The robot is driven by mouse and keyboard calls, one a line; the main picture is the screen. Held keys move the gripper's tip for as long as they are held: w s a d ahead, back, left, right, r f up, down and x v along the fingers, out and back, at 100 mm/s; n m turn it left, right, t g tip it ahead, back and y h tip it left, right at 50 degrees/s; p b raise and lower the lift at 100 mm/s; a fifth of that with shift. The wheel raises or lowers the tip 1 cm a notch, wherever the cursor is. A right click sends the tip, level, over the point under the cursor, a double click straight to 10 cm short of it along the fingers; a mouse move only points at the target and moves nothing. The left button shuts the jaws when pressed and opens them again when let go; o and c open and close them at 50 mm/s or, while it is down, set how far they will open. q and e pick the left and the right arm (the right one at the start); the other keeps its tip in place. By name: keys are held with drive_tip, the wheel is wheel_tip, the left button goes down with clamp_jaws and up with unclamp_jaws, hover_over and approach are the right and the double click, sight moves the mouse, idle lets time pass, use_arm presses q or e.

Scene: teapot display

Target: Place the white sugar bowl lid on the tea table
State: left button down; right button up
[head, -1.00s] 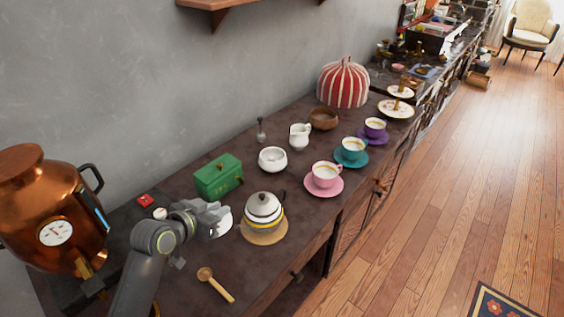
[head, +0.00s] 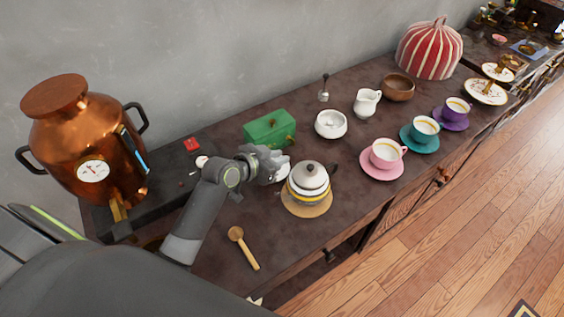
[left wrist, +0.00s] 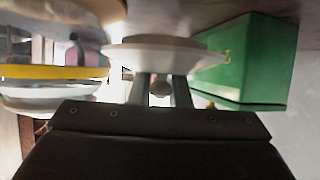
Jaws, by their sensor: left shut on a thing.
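The white sugar bowl lid (left wrist: 165,58) is between the fingers of my left gripper (head: 272,168), which also shows in the left wrist view (left wrist: 160,92). The fingers are shut on its small round knob. The lid is low over the tea table (head: 215,270), between the green box and the teapot; I cannot tell whether it touches the tabletop. In the head view the gripper hides most of the lid. The white sugar bowl (head: 331,125) stands uncovered farther back on the table. My right gripper is not in view.
A green box (head: 269,130) stands behind the gripper, and a banded teapot (head: 308,183) on a round mat stands right beside it. A wooden spoon (head: 244,248) lies in front. A copper urn (head: 90,140) is at left. Cups on saucers line the right.

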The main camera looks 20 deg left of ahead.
use_arm(q)
wheel_tip(320, 180, down, 3)
drive_tip(key=shift+f, duration=0.15)
drive_tip(key=shift+w+f, duration=0.1)
drive_tip(key=shift+f, duration=0.1)
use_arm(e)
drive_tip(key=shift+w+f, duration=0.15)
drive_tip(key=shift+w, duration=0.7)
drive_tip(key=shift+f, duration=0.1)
use_arm(q)
drive_tip(key=shift+f+b, duration=0.2)
drive_tip(key=shift+b, duration=0.15)
drive_tip(key=c, duration=1.4)
unclamp_jaws()
drive_tip(key=shift+o, duration=0.2)
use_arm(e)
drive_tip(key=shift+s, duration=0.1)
use_arm(q)
drive_tip(key=shift+r, duration=0.1)
drive_tip(key=shift+r, duration=0.15)
drive_tip(key=shift+v, duration=3.75)
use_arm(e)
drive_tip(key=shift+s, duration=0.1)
